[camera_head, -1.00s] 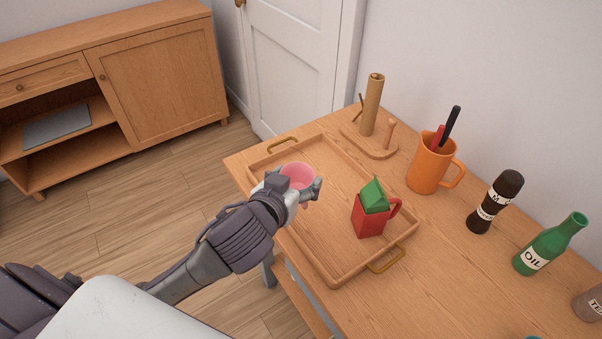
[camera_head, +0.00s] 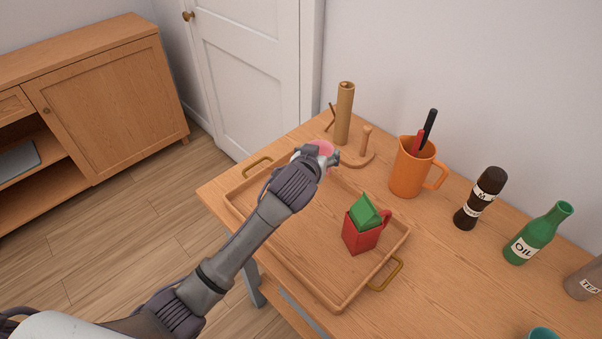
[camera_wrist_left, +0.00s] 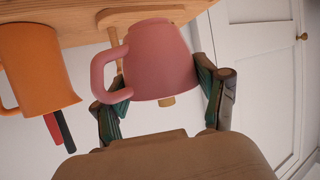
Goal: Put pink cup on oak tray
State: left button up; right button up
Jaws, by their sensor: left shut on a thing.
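The pink cup (camera_head: 325,149) is at my left gripper (camera_head: 318,157), near the far rim of the oak tray (camera_head: 330,298). In the left wrist view the pink cup (camera_wrist_left: 160,62) with its handle sits between the two fingers of the left gripper (camera_wrist_left: 165,95), which is shut on it. The wrist picture appears upside down. In the head view the gripper hides most of the cup. Whether the cup touches anything below cannot be told. The oak tray has brass handles and holds a red mug with a green carton in it (camera_head: 364,226). My right gripper is out of view.
An orange jug (camera_head: 408,172) with utensils, a dark mill (camera_head: 480,200), a green oil bottle (camera_head: 535,236) and a tea jar (camera_head: 584,280) stand along the wall. The tray's left part is bare.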

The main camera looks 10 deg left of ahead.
pick_arm(q)
jog(key=a+f, duration=0.1)
jog(key=a, duration=0.2)
jog(key=a+f+p, duration=0.1)
jog(key=shift+s+a+f, duration=0.15)
jog(key=shift+a+f, duration=0.2)
jog(key=shift+a, duration=0.05)
notch_tip(320, 180, down, 4)
jog(key=shift+f+p, duration=0.1)
jog(key=shift+p, duration=0.25)
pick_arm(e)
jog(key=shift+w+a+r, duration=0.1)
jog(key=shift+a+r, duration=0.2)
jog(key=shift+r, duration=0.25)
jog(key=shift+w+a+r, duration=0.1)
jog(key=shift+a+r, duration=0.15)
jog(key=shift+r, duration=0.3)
pick_arm(q)
jog(key=shift+f, duration=0.1)
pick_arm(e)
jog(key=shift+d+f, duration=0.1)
pick_arm(q)
jog(key=o, duration=1.2)
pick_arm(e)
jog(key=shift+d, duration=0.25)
